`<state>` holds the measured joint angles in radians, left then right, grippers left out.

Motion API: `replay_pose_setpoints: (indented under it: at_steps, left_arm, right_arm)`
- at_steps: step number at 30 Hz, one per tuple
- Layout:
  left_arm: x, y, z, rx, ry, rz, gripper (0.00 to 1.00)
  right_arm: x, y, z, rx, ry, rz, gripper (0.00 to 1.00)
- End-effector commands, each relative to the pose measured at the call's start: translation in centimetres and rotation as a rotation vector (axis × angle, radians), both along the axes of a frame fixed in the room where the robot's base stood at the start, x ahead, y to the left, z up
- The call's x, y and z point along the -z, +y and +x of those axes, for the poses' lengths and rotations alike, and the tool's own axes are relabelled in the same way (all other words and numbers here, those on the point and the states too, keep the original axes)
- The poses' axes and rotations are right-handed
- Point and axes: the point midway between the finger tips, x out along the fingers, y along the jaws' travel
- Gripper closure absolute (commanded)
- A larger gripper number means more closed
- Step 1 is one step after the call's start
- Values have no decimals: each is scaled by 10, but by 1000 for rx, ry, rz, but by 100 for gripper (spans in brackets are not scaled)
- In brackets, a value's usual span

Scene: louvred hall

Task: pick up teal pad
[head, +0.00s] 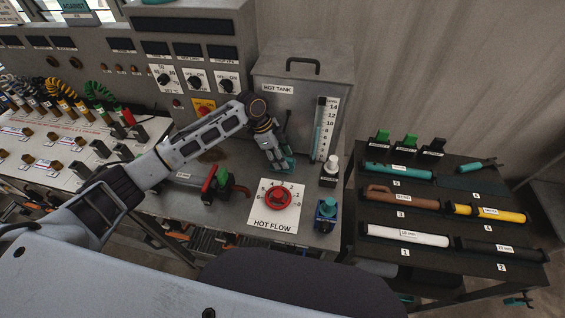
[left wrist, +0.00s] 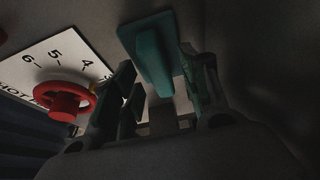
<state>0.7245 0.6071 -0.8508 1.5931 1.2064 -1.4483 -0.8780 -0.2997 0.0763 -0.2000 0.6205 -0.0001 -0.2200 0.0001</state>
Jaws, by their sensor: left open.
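The teal pad (left wrist: 153,62) is a flat plate with a raised grip bar, seen close up in the left wrist view. In the head view it shows as a small teal patch (head: 287,164) on the grey bench, partly hidden by my left gripper (head: 276,153). My left gripper also shows in the left wrist view (left wrist: 163,92), with its fingers apart. The grip bar lies ahead of and between the fingers, with no clear contact. My right gripper is not in view.
A red HOT FLOW knob (head: 277,197) is in front of the gripper. The hot tank (head: 303,95) stands behind. A red-and-green valve (head: 217,183) is to the left, a blue-and-teal knob (head: 326,212) to the right. A dark rack (head: 452,215) of tubes stands further right.

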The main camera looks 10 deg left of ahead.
Motion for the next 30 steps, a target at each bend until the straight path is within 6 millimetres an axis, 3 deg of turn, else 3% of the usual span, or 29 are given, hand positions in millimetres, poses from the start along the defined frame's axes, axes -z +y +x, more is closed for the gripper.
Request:
replay_pose_setpoints:
  at_steps: [13,24,30]
  left_arm:
    - [1,0,0,0,0,0,55]
    - [1,0,0,0,0,0,100]
    - [1,0,0,0,0,0,100]
  right_arm:
    - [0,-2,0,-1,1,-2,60]
    - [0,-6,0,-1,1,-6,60]
    - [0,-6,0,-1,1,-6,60]
